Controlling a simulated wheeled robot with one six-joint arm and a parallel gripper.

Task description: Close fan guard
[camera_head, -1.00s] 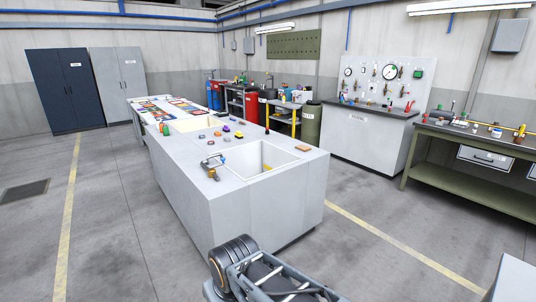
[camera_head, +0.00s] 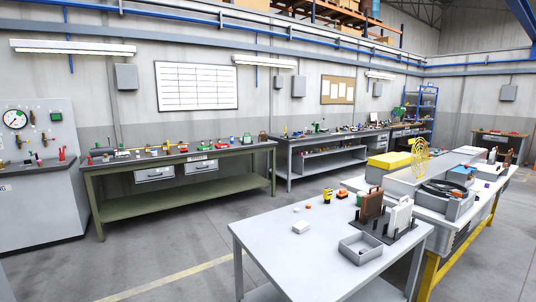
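A round yellow wire guard (camera_head: 420,158), which looks like the fan guard, stands upright at the right of the view. It rises from a long grey unit (camera_head: 405,181) on a yellow-legged bench (camera_head: 428,270). The guard appears swung open, away from the unit's top. A yellow block or cover (camera_head: 388,162) lies just left of it. The fan opening beneath the guard is not clearly visible. My gripper is out of the picture.
A grey table (camera_head: 285,238) with a small open tray (camera_head: 347,252), cases and small parts stands before the unit. An open box (camera_head: 440,205) with black coils sits on the bench. Green (camera_head: 200,208) and grey benches line the wall. Floor is clear at lower left.

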